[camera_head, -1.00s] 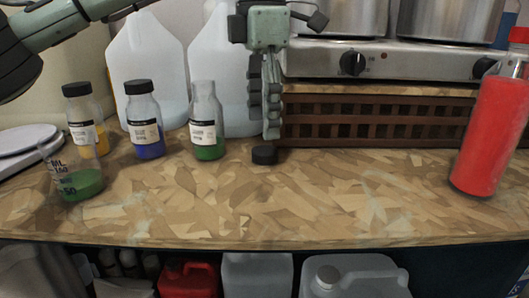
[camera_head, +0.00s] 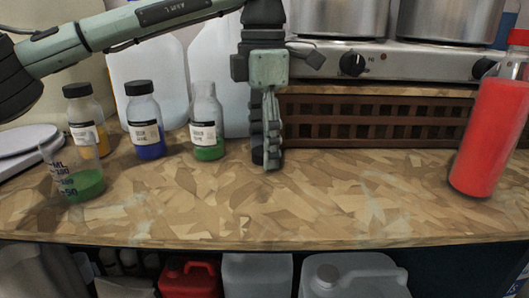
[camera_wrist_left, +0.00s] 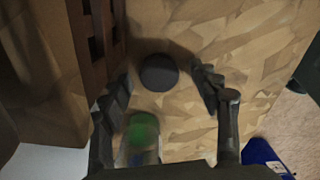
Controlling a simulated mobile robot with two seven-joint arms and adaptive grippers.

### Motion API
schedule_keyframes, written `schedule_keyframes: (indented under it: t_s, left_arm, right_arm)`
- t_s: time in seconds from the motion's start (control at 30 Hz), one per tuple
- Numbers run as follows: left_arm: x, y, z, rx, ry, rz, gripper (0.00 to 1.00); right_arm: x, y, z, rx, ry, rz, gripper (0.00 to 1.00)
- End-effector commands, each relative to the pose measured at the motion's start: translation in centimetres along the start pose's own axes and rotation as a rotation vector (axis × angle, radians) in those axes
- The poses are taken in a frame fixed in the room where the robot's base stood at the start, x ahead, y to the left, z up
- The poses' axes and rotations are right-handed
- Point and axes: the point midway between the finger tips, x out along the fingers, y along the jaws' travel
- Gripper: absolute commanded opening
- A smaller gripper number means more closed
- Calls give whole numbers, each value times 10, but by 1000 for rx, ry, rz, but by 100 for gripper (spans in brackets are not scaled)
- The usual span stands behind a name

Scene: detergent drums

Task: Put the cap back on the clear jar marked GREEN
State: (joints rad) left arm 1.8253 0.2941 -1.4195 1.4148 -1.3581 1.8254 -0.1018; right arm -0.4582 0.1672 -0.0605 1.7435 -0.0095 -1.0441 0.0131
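The clear jar with green liquid (camera_head: 208,125) stands upright and uncapped at the right end of a row of jars. Its label is too small to read. In the left wrist view the green jar (camera_wrist_left: 143,140) is at the lower left. The black cap (camera_wrist_left: 158,72) lies on the worktop, between and just beyond the open fingertips of my left gripper (camera_wrist_left: 162,84). In the head view my left gripper (camera_head: 268,162) points down over the cap's spot, right of the green jar, and mostly hides the cap. My right gripper is out of view.
Capped jars of blue (camera_head: 145,122) and yellow (camera_head: 87,120) liquid stand left of the green jar. A beaker of green liquid (camera_head: 82,184) is in front. White jugs (camera_head: 150,60) and a brown lattice (camera_head: 390,119) stand behind. A red bottle (camera_head: 487,135) is far right. The worktop's centre is clear.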

Motion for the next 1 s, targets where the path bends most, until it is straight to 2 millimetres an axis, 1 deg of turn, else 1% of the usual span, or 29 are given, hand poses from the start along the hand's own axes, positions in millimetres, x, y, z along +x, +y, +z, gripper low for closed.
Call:
schedule_keyframes:
  t_s: [0.03,0.2,0.23,0.67,0.77,0.87,0.97,1.0]
  left_arm:
    - [0,0,0,0,0,0,52]
    - [0,0,0,0,0,0,31]
    - [0,0,0,0,0,0,30]
    - [-3,0,0,0,0,1,30]
    - [-10,0,0,-1,0,2,30]
    - [-21,0,0,-1,-1,2,30]
    - [-39,0,1,-1,-2,2,30]
    - [-44,-1,-4,-1,-1,1,30]
  right_arm:
    - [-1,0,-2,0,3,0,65]
    - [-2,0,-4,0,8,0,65]
    - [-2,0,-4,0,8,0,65]
    - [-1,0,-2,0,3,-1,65]
    - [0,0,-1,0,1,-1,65]
    - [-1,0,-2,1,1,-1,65]
    - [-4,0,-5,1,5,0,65]
    - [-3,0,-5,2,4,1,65]
